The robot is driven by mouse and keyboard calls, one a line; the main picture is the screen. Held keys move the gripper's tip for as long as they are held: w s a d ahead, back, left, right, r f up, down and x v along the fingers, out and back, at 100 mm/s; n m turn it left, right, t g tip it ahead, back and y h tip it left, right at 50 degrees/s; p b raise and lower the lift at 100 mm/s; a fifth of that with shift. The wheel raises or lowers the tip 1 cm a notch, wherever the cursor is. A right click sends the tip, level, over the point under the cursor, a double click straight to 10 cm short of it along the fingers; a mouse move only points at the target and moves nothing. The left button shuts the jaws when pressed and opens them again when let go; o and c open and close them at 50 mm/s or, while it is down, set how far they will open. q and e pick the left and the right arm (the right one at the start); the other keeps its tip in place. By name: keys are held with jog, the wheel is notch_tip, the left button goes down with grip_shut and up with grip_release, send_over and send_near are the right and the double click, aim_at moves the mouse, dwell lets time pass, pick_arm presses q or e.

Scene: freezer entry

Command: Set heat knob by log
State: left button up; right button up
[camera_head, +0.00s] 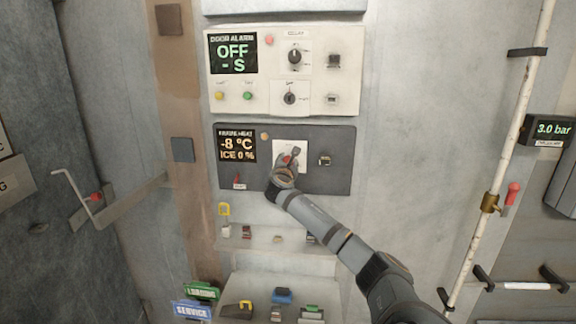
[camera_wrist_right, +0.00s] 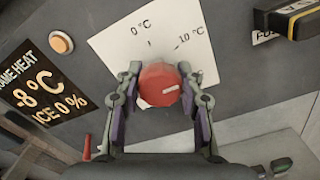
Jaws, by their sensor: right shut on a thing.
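The red heat knob (camera_wrist_right: 158,82) sits on a white dial card (camera_wrist_right: 115,48) marked 0 °C and -10 °C. Its short white line points to the right in the wrist view, a little below the -10 °C mark. My right gripper (camera_wrist_right: 158,92) is shut on the knob, one finger on each side. In the head view my right gripper (camera_head: 289,163) covers most of the knob. The frame heat display (camera_head: 237,146) reads -8 °C and ICE 0 %. No log can be made out. My left gripper is not in view.
The door alarm panel (camera_head: 285,70) with its knobs and buttons is above. A round orange-lit button (camera_wrist_right: 61,42) and a dark switch block (camera_wrist_right: 290,22) flank the dial. Shelves below hold tags and locks. A pipe (camera_head: 513,130) runs down the right.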

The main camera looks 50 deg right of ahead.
jog(key=m+b, duration=0.1)
jog(key=m, duration=0.1)
jog(key=m+b, duration=0.2)
jog(key=m, duration=0.1)
jog(key=shift+f+m+b, duration=0.2)
jog(key=shift+m+b, duration=0.1)
jog(key=shift+r+m+b, duration=0.1)
jog(key=shift+m+b, duration=1.45)
jog(key=shift+m, duration=0.55)
jog(key=o, duration=1.2)
jog(key=shift+r, duration=0.1)
jog(key=v, duration=0.7)
jog(key=shift+s+a, duration=0.15)
jog(key=shift+a, duration=0.1)
